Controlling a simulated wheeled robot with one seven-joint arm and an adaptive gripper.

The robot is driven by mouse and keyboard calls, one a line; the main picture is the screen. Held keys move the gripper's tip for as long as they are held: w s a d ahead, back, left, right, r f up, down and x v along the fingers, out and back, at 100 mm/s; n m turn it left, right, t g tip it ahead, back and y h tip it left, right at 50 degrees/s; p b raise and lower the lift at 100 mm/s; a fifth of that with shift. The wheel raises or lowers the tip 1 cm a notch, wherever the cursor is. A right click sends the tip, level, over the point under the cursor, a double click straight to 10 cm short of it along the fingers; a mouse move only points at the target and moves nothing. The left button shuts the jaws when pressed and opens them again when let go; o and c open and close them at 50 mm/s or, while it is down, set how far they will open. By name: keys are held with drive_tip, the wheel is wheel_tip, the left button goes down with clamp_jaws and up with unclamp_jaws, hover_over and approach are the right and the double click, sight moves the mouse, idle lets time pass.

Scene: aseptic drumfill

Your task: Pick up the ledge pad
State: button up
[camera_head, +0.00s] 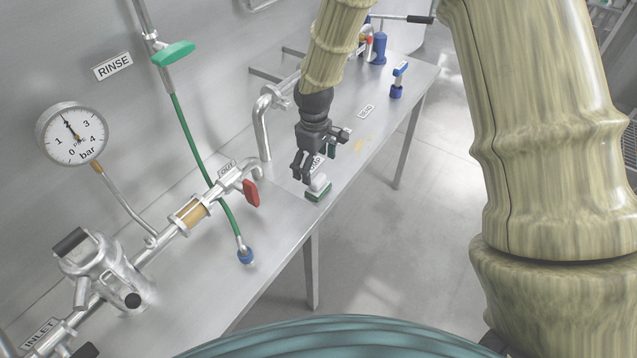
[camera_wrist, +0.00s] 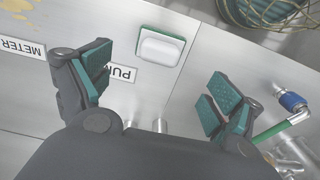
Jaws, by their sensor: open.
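The ledge pad, a white block on a green base, lies on the steel ledge; I take this to be the pad (camera_head: 318,188). In the wrist view the pad (camera_wrist: 160,48) sits ahead of and between my open fingers, apart from both. My gripper (camera_head: 314,168) hangs over the ledge at the pad, and in the head view it hides part of the pad's far side. In the wrist view my gripper (camera_wrist: 158,98) is open and empty, with teal finger faces spread wide.
A red-handled outlet valve (camera_head: 251,192) stands left of the pad. A green hose ends in a blue fitting (camera_head: 246,256), also seen in the wrist view (camera_wrist: 291,102). A PURGE-like label (camera_wrist: 121,73), partly hidden, lies beside the pad. A bent steel pipe (camera_head: 263,120) rises behind.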

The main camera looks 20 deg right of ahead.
sight(318, 178)
drive_tip(key=shift+w+f, duration=0.1)
drive_tip(key=shift+f, duration=0.8)
drive_tip(key=shift+s+d+f+p, duration=0.15)
drive_tip(key=shift+f+p, duration=0.35)
drive_tip(key=shift+f, duration=0.25)
drive_tip(key=shift+s+d+f+p, duration=0.15)
drive_tip(key=shift+f+p, duration=0.4)
drive_tip(key=shift+f, duration=0.15)
drive_tip(key=shift+s+d+f+p, duration=0.15)
drive_tip(key=shift+f+p, duration=0.35)
drive_tip(key=shift+f, duration=1)
drive_tip(key=c, duration=1.1)
